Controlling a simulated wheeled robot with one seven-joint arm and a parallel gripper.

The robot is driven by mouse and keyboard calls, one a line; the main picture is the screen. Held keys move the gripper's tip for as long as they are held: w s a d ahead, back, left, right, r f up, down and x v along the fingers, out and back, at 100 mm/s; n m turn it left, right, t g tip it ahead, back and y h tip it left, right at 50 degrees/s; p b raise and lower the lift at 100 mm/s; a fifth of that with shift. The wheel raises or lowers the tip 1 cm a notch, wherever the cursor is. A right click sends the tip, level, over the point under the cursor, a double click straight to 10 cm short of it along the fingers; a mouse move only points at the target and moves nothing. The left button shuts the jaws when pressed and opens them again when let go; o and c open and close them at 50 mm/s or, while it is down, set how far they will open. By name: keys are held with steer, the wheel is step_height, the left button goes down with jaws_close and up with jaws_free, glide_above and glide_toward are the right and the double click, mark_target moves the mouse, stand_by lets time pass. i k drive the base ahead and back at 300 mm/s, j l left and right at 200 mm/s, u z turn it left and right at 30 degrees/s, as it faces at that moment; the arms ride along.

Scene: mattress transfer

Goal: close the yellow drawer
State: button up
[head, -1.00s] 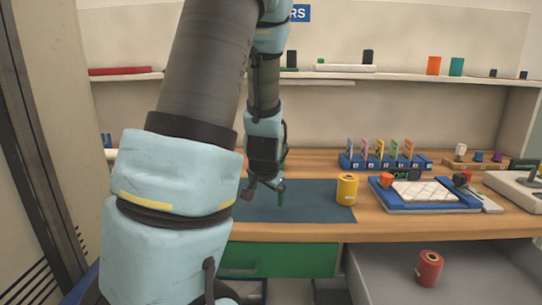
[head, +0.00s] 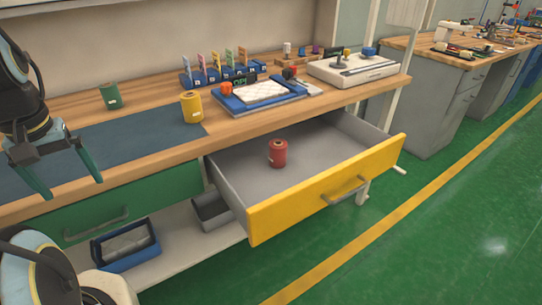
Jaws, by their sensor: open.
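The yellow drawer (head: 270,217) is pulled well out from under the workbench, right of the middle in the head view. Its yellow front carries a grey bar handle (head: 346,191). A red spool-like cylinder (head: 278,153) stands upright inside on the grey drawer floor. My gripper (head: 68,178) is at the left edge, with its two dark green fingers apart and nothing between them. It hangs in front of the bench's left part, well left of the drawer and apart from it.
A green drawer (head: 130,205) beside the yellow one is shut. The bench top (head: 160,95) bears a yellow cylinder (head: 191,107), a green cylinder (head: 110,95), and a blue tray (head: 228,104). A blue bin (head: 125,246) sits on the lower shelf. Green floor (head: 440,220) lies open at the right.

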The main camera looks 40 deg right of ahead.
mark_target(333, 155)
steer(key=j+z, duration=0.1)
steer(key=z, duration=0.25)
steer(key=j+z, duration=0.15)
steer(key=z, duration=0.2)
steer(key=j+z, duration=0.1)
steer(key=z, duration=0.3)
